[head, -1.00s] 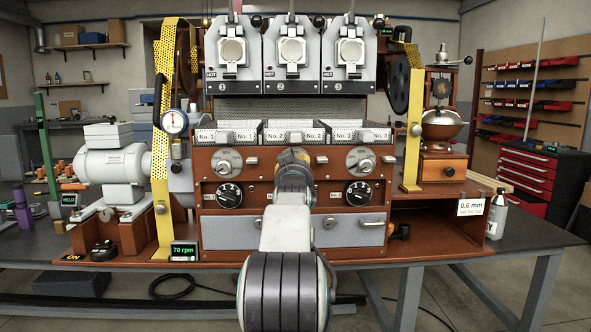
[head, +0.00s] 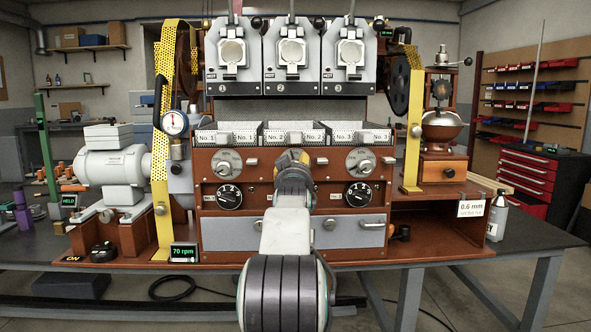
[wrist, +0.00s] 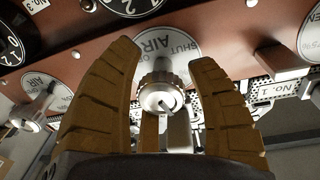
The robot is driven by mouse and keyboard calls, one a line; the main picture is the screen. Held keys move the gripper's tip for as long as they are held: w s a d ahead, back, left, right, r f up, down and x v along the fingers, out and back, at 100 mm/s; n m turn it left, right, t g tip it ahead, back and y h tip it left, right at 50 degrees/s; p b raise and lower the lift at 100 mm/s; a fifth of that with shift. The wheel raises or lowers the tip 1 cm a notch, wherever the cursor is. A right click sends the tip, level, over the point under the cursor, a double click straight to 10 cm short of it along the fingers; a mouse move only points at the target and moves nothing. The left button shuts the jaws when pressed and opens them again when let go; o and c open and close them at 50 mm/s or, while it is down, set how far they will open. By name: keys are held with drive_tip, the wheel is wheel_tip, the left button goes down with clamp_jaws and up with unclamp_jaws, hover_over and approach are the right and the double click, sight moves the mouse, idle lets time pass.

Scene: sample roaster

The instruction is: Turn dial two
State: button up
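In the wrist view a round ribbed metal knob (wrist: 160,92) stands on a pale dial plate (wrist: 157,48) marked SHUT, AIR and OPEN. My gripper (wrist: 165,60) has its two tan fingers on either side of this knob, with gaps visible between fingers and knob. Part of a black numbered dial (wrist: 132,4) shows above it at the picture's top edge. In the head view my gripper (head: 291,158) is in front of the middle column and hides its dials. The frames do not show clearly which of the two middle dials is dial two.
The left air dial (head: 227,162) and left black dial (head: 229,197) sit beside my arm, with the right air dial (head: 360,160) and right black dial (head: 358,195) opposite. Label trays (head: 290,137) are just above. A grey drawer front (head: 345,232) lies below.

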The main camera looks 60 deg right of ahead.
drive_tip(key=shift+o, duration=0.8)
drive_tip(key=shift+r, duration=0.15)
drive_tip(key=shift+a, duration=0.1)
drive_tip(key=shift+s+a+r, duration=0.1)
drive_tip(key=shift+s+a, duration=0.2)
drive_tip(key=shift+a, duration=0.1)
drive_tip(key=v, duration=1.1)
